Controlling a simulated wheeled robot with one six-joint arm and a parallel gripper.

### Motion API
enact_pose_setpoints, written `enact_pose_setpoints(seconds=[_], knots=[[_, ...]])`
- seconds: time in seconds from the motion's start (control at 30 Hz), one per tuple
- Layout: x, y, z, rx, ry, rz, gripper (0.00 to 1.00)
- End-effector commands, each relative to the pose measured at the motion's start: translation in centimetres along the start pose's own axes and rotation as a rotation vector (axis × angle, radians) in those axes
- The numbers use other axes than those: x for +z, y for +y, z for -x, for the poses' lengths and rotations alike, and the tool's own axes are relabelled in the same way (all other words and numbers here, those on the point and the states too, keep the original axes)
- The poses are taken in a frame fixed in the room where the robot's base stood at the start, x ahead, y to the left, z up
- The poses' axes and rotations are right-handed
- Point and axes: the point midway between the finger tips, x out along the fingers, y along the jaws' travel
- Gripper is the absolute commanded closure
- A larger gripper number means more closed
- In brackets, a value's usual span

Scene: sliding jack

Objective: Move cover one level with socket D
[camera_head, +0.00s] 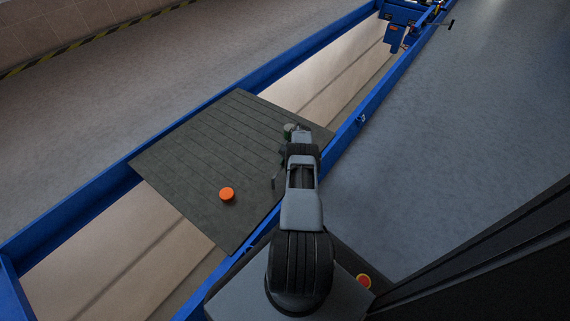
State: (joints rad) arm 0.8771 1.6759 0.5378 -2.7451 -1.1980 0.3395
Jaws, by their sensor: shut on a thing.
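A dark grey ribbed cover (205,150) lies across the long pit between two blue rails. An orange round knob (227,194) sits on its near part. My gripper (297,130) is over the cover's right far part, close to the right rail. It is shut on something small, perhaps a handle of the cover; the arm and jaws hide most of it. A small blue fitting (362,118) sits on the right rail, beyond the cover's far edge. I see no readable label, so I cannot tell which fitting is socket D.
The pit is open on both sides of the cover, with a pale floor (130,245) below. Grey floor (450,130) to the right is clear.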

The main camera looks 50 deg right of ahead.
Motion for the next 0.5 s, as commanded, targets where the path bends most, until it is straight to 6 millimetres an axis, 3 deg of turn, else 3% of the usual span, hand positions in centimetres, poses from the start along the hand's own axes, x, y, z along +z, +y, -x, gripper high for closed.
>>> enact_pose_setpoints(seconds=[0.1,0.13,0.3,0.4,0.5], knots=[[0.06,-0.17,-0.08,-0.002,-0.001,-0.002,1.0],[0.06,-0.17,-0.08,-0.002,-0.001,-0.002,0.79],[0.04,-0.1,-0.06,-0.001,-0.001,-0.001,0.63],[0.0,-0.01,-0.07,-0.001,0.0,0.001,0.56],[-0.02,0.02,-0.07,-0.001,0.0,0.001,0.56]])
